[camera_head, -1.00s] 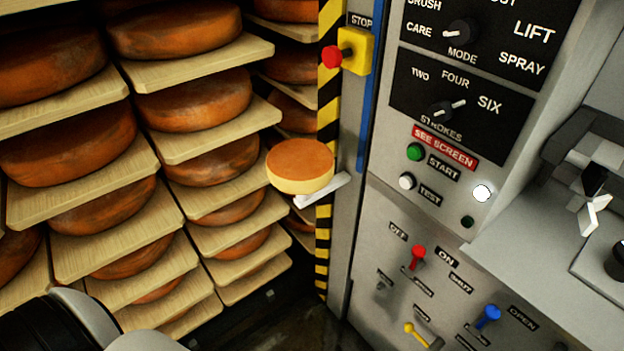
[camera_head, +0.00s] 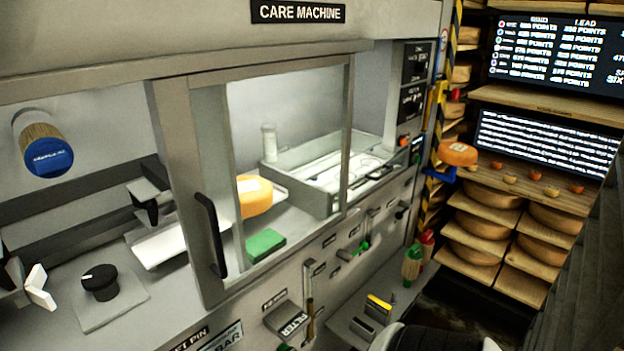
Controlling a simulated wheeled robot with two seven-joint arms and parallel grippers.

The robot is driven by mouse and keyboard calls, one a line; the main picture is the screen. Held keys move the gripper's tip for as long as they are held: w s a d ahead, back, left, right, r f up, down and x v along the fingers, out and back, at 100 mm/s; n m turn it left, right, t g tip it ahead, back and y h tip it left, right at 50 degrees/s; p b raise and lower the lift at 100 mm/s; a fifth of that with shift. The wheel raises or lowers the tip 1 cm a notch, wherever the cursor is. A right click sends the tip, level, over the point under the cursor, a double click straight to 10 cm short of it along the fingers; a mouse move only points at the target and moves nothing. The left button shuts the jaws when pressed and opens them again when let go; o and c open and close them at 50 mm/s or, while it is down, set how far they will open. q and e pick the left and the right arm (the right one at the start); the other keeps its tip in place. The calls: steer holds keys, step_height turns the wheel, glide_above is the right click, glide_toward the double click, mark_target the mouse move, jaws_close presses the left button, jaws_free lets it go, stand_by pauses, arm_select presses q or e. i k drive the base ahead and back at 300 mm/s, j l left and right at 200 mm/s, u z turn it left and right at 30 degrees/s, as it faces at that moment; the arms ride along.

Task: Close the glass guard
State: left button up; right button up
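The glass guard (camera_head: 296,110) is a clear pane in a grey frame on the front of the care machine. It has a black vertical handle (camera_head: 210,235) near its left edge. It stands in front of the middle of the work bay. An orange cheese wheel (camera_head: 254,197) and a green block (camera_head: 265,244) show behind it. The bay to the left of the frame is uncovered. A black and white part at the bottom edge looks like my arm.
In the bay are a black knob (camera_head: 100,281), a black-and-white clamp (camera_head: 38,287), a blue-capped cylinder (camera_head: 46,155) and a tray (camera_head: 300,192). A filter lever (camera_head: 288,320) juts from the lower front. Cheese shelves (camera_head: 490,200) and screens (camera_head: 545,140) stand at the right.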

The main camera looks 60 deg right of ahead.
mark_target(197, 213)
steer(key=z, duration=1.75)
